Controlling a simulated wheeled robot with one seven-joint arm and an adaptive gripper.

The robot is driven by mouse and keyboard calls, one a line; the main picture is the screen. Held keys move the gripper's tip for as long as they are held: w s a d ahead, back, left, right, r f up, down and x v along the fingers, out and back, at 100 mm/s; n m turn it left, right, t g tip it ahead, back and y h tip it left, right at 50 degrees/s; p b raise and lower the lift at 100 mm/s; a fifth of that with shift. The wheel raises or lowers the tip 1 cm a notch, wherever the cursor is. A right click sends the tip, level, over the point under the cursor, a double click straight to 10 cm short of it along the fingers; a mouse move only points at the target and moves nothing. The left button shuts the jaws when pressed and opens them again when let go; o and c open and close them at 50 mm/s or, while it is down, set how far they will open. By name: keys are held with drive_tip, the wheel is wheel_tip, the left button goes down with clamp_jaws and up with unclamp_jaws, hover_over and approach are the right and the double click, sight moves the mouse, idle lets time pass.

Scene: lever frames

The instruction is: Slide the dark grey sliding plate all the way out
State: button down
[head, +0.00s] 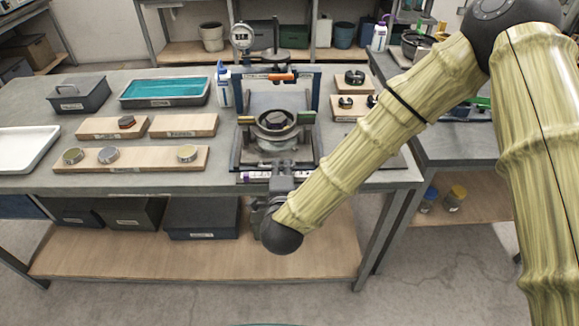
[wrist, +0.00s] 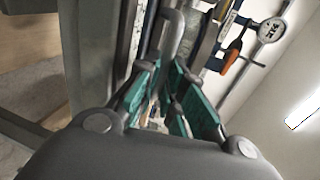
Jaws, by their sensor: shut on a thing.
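The dark grey sliding plate (head: 307,155) lies low at the front of a blue-framed fixture (head: 240,92), near the front edge of the bench. A round dark-rimmed part (head: 277,121) stands above it. My gripper (head: 284,172) reaches in at the fixture's front from below, and its wrist covers part of the plate's front. In the wrist view, green-padded fingers (wrist: 166,70) are shut on a grey bar-like handle (wrist: 180,37). The join between handle and plate is hard to make out.
An orange lever (head: 283,77) sits on the fixture's top bar. A white-and-blue bottle (head: 223,85) stands close to the fixture. The floor in front is clear.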

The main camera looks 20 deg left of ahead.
drive_tip(key=shift+s+f, duration=0.15)
drive_tip(key=shift+s, duration=0.1)
drive_tip(key=c, duration=1.9)
unclamp_jaws()
drive_tip(key=shift+o, duration=0.4)
drive_tip(key=shift+d, duration=0.1)
drive_tip(key=v, duration=1.2)
drive_tip(key=shift+d, duration=0.1)
